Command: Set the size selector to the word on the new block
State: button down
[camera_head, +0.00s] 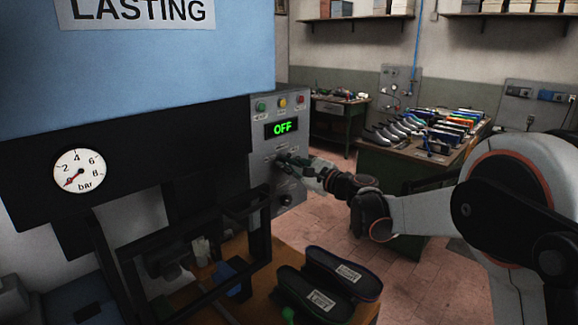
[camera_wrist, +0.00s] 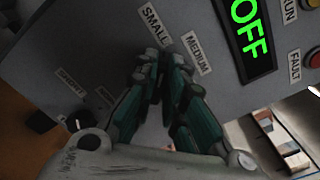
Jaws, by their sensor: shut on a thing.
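The grey control panel (camera_head: 262,140) of the press stands left of centre in the head view. My gripper (camera_head: 282,159) reaches it from the right, fingers at the panel face below the green OFF display (camera_head: 282,127). In the wrist view my gripper (camera_wrist: 167,65) is closed around the spot beside the SMALL label (camera_wrist: 154,25) and MEDIUM label (camera_wrist: 196,53). The size selector is hidden between the fingers, so its pointing direction cannot be seen. Two dark shoe-shaped blocks, one nearer (camera_head: 298,288) and one farther (camera_head: 365,287), carry white labels too small to read.
The pressure gauge (camera_head: 79,173) is on the press at left. Another knob (camera_head: 287,199) sits lower on the panel. Coloured buttons (camera_head: 282,103) are above the display. A green table (camera_head: 385,165) with shoes stands behind. Floor is clear between table and bench.

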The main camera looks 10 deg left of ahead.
dwell(0.4)
jog(key=c, duration=1.7)
grip_release()
jog(key=shift+o, duration=0.2)
jog(key=shift+d, duration=0.1)
jog(key=v, duration=1.2)
jog(key=shift+s, duration=0.1)
jog(key=s+d+f+n+h+b, duration=0.2)
jog(key=s+d+f+n+h, duration=0.3)
jog(key=s+d, duration=0.4)
jog(key=s+d+f+n+g+h+b, duration=0.1)
jog(key=s+d+f+n+h+b, duration=0.2)
jog(key=s+d, duration=0.7)
jog(key=s+d+f+n+g+h+b, duration=0.1)
jog(key=s+d+f+n+h+b, duration=0.2)
jog(key=s, duration=1.4)
jog(key=d+f+n+h, duration=0.4)
jog(key=d+f, duration=0.2)
jog(key=f, duration=0.1)
jog(key=shift+d+f+h, duration=0.3)
